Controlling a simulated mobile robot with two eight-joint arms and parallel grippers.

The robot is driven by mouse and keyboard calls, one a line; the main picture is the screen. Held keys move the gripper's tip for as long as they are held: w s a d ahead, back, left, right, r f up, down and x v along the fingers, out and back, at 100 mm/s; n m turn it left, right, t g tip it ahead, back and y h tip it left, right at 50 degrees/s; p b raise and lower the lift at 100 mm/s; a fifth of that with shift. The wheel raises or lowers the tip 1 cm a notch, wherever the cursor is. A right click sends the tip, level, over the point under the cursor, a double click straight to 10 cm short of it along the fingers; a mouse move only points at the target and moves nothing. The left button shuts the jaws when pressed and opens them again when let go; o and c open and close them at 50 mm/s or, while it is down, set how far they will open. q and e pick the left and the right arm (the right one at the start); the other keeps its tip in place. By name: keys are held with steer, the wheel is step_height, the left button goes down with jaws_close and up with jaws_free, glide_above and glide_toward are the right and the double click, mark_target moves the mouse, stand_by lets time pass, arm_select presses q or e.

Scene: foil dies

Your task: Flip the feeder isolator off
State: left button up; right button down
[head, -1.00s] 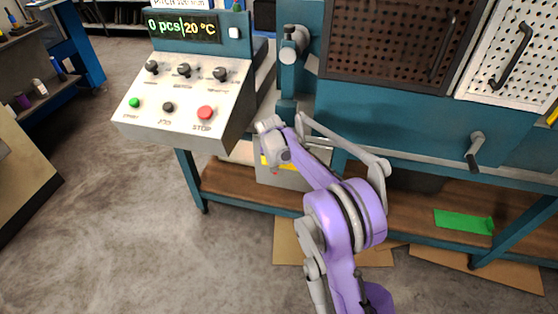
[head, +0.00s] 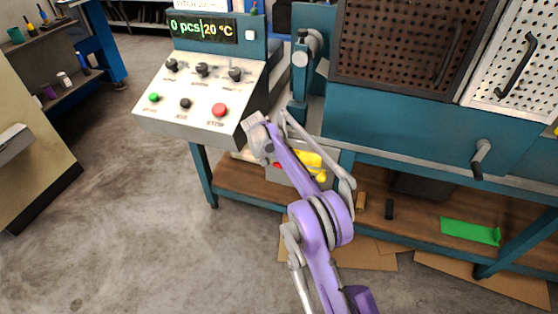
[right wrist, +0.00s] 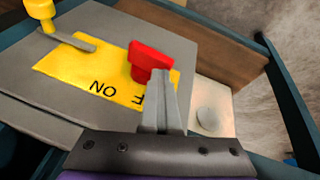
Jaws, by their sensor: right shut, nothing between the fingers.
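The feeder isolator is a grey box with a yellow plate (right wrist: 95,72) and a red handle (right wrist: 150,62) in the right wrist view. The plate reads "ON", and beside it a partly covered word ends in "F". My right gripper (right wrist: 163,80) is shut and empty. Its fingertips are right at the red handle's near edge; I cannot tell whether they touch. My left gripper is not in view.
A yellow knobbed part with a grey lever (right wrist: 75,42) sits by the plate. In the head view the sloping control panel (head: 200,95) stands above left of my arm. A wooden lower shelf (head: 415,215) holds a green piece (head: 470,231). Floor at left is clear.

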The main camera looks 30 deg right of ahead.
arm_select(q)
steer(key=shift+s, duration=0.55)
arm_select(e)
steer(key=shift+w+a+f, duration=0.1)
arm_select(q)
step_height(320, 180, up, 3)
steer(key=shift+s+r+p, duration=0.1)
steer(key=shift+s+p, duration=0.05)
steer(key=shift+p, duration=1.1)
arm_select(e)
step_height(320, 180, up, 10)
